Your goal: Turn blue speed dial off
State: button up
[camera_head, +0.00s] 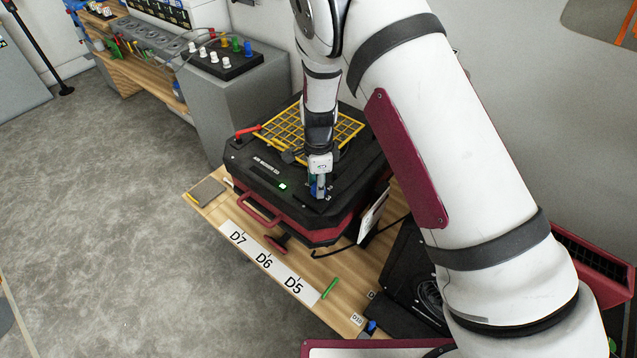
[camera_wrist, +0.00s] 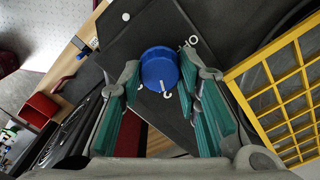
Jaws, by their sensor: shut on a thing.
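The blue speed dial (camera_wrist: 158,68) is a round knob with a white pointer line, on the black top of a machine (camera_head: 283,186). In the wrist view the pointer aims at the lower edge of the picture, slightly right, near a white mark. My gripper (camera_head: 319,190) reaches down to the front right of the machine's top. In the wrist view its green-padded fingers stand on the left and right of the dial, shut on it. In the head view the gripper mostly hides the dial.
A yellow grid (camera_head: 290,131) lies on the machine, close to my gripper. A red-handled item (camera_head: 247,131) lies at its left. The wooden table (camera_head: 340,309) carries a D7, D6, D5 label strip (camera_head: 264,262) and a green stick (camera_head: 330,288). Grey floor is clear at left.

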jog(key=n+b, duration=0.1)
jog(key=n, duration=0.5)
jog(key=n+b, duration=0.1)
jog(key=n, duration=0.4)
jog(key=shift+n, duration=0.3)
jog(key=n+b, duration=0.2)
jog(key=n, duration=0.4)
jog(key=shift+w, duration=0.1)
jog(key=n+b, duration=0.2)
jog(key=n, duration=0.4)
jog(key=o, duration=1.1)
jog(key=shift+o, duration=0.2)
notch_tip(320, 180, up, 12)
